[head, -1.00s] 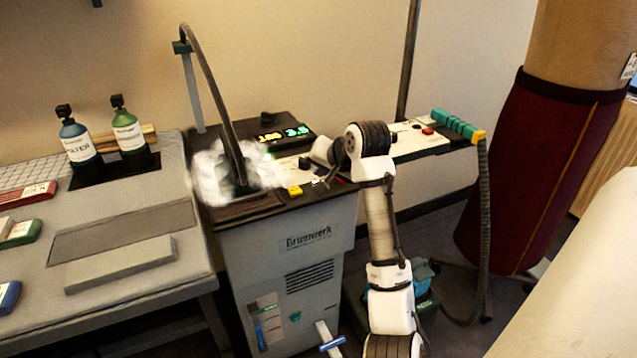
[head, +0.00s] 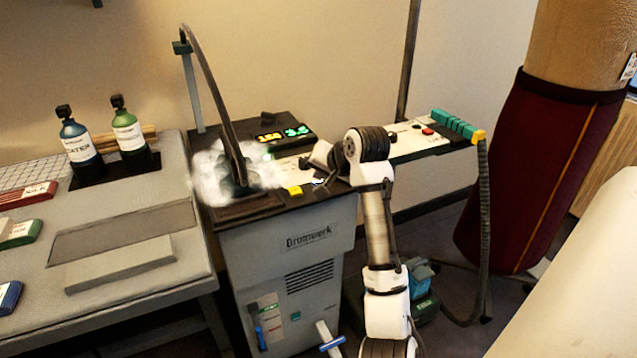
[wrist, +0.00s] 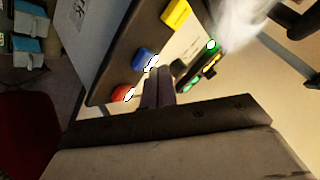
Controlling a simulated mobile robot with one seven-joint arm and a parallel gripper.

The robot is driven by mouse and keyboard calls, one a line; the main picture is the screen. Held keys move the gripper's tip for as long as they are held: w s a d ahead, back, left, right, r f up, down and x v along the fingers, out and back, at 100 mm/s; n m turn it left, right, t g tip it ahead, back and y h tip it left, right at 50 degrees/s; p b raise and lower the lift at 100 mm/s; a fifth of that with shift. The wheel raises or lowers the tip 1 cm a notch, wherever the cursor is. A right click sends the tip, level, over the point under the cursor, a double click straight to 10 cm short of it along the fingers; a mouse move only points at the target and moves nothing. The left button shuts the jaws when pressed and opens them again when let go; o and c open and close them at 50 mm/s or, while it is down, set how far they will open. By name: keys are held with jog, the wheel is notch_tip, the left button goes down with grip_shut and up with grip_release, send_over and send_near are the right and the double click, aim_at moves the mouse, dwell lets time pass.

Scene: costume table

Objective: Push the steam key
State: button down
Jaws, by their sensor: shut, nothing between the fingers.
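A steam station panel carries a yellow key (wrist: 175,14), a blue key (wrist: 143,59) and a red key (wrist: 121,94) in the wrist view. Their labels cannot be read, so I cannot tell which is the steam key. My gripper (wrist: 160,76) is shut and empty, its tips beside the blue and red keys. Contact with a key cannot be made out. In the head view the yellow key (head: 294,191) shows clearly, and my wrist hides much of the panel. White steam (head: 212,176) hangs around the iron's place on the station (head: 318,241).
A lit display (head: 283,135) stands behind the keys. A dark hose (head: 207,85) arches over the station. Two bottles (head: 78,143) (head: 128,134) stand on the left table. A second white control panel (head: 418,146) and a maroon-skirted form (head: 541,180) are to the right.

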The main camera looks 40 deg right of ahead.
jog(key=shift+f, duration=0.5)
dwell(0.6)
jog(key=shift+r+p, duration=0.95)
jog(key=shift+p, duration=0.05)
notch_tip(320, 180, up, 6)
jog(key=p, duration=0.5)
